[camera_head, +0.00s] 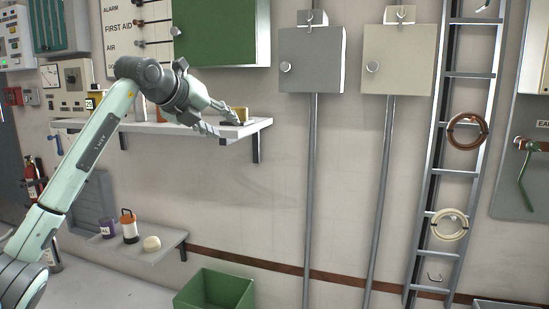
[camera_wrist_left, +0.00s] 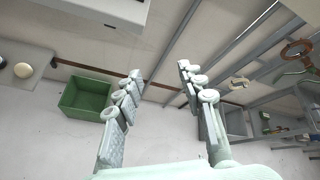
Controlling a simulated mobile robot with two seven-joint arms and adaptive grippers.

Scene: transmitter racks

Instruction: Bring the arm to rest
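My left gripper (camera_head: 232,131) is at the front edge of the upper wall shelf (camera_head: 262,124), with its arm reaching in from the left. In the left wrist view my left gripper (camera_wrist_left: 160,72) has its two fingers wide apart and nothing between them. In the head view a small brown block (camera_head: 241,115) shows just behind the fingertips on the shelf; whether they touch it I cannot tell. My right gripper is in neither view.
A green bin (camera_head: 214,292) stands below. A ladder (camera_head: 465,130) with hanging rings is at the right. Grey (camera_head: 322,70) and cream boxes (camera_head: 410,75) hang on the wall.

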